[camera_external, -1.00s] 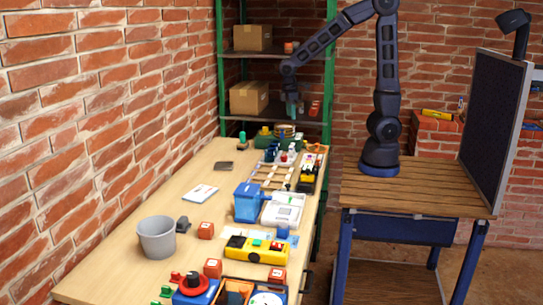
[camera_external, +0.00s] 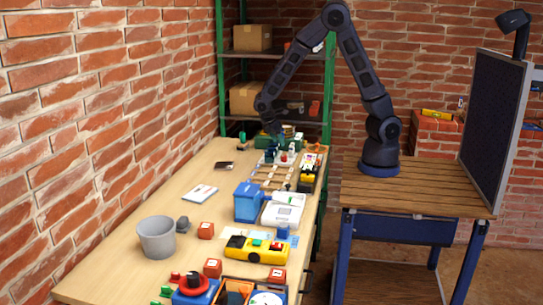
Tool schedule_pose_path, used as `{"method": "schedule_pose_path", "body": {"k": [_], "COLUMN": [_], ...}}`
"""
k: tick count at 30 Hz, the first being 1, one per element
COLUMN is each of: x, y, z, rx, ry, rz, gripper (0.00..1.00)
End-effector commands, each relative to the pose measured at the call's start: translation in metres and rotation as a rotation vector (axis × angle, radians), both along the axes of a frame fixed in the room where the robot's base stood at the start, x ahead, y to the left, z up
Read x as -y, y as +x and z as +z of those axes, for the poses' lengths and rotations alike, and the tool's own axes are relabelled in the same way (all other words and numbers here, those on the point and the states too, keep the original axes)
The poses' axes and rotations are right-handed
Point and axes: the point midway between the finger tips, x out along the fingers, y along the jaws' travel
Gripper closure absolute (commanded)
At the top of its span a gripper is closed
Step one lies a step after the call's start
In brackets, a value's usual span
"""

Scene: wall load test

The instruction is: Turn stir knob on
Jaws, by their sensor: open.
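I cannot make out a stir knob for certain at this size. A white box-shaped device (camera_external: 283,215) lies on the workbench, right of the blue bin; any knob on it is too small to tell. My gripper (camera_external: 276,134) is small and dark against the far end of the bench. It is open, above or among the items there, well behind the white device. I see nothing held in it, and its fingertips are hard to separate from the things behind.
The long wooden workbench (camera_external: 150,275) carries a blue bin (camera_external: 248,203), a grey bucket (camera_external: 157,238), a yellow device (camera_external: 257,250) and several small red boxes. A rack with small bottles stands near the far end. The bench's left side is mostly clear. A brick wall borders it.

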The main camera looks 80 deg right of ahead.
Motion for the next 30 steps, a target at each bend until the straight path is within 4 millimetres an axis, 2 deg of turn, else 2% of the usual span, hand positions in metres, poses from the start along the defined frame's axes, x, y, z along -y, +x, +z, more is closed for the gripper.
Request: {"method": "schedule_pose_path", "body": {"k": [9, 15, 21, 30], "x": [0.015, 0.022, 0.025, 0.025], "y": [-0.015, -0.023, -0.026, -0.026], "z": [-0.050, -0.075, -0.086, -0.087], "rx": [-0.003, -0.002, 0.000, 0.000], "ry": [-0.003, -0.001, 0.000, 0.000], "rz": [-0.002, -0.001, -0.001, -0.001], "gripper": [0.50, 0.50, 0.50, 0.50]}}
